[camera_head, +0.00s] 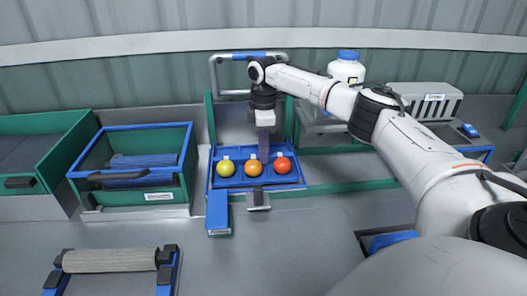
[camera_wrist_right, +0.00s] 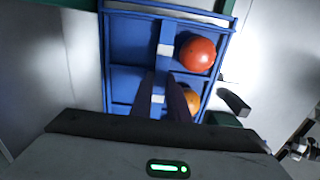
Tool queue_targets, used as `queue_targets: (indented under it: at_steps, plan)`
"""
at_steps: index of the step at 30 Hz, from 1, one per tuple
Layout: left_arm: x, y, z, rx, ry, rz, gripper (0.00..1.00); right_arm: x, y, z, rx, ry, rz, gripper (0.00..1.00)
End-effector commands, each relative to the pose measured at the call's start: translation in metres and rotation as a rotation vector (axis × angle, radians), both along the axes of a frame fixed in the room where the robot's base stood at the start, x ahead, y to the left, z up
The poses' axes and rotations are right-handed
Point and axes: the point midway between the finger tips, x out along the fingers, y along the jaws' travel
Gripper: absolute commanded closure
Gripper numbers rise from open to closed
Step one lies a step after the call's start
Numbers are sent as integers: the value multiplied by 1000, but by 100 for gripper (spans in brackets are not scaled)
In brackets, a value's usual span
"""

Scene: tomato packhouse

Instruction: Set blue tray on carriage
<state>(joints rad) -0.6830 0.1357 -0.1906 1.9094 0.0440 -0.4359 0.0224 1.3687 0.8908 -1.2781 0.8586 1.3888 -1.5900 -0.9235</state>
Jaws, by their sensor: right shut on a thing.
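The blue tray (camera_head: 214,180) holds a yellow (camera_head: 225,168), an orange (camera_head: 253,168) and a red tomato (camera_head: 282,165) in a row. My right gripper (camera_head: 263,152) points down over the tray's middle, behind the orange tomato. In the right wrist view its fingers (camera_wrist_right: 172,92) are shut on the blue tray's middle bar (camera_wrist_right: 165,35). The red tomato (camera_wrist_right: 197,54) and part of the orange one (camera_wrist_right: 191,100) show there. The tray lies between green posts (camera_head: 210,118), before a metal handle frame (camera_head: 213,72), perhaps the carriage. I cannot tell whether the tray rests. My left gripper is out of view.
A blue block (camera_head: 218,212) and a grey latch (camera_head: 258,200) stand at the tray's front edge. A green crate (camera_head: 135,184) is on the left, a roller (camera_head: 110,260) at the front left. A white bottle (camera_head: 346,70) stands behind right. The front middle surface is clear.

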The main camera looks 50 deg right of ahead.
Motion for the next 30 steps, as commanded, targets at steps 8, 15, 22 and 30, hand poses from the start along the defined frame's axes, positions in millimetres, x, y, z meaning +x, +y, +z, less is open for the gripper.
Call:
queue_targets:
  at_steps: [8,15,22,30]
  plan:
    - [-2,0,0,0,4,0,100,0,0,-3,1,-1,0,100]
    - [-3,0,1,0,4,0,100,0,0,-6,1,-1,0,100]
    - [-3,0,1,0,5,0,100,0,0,-10,1,-1,0,100]
    - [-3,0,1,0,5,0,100,0,0,-10,1,-1,0,63]
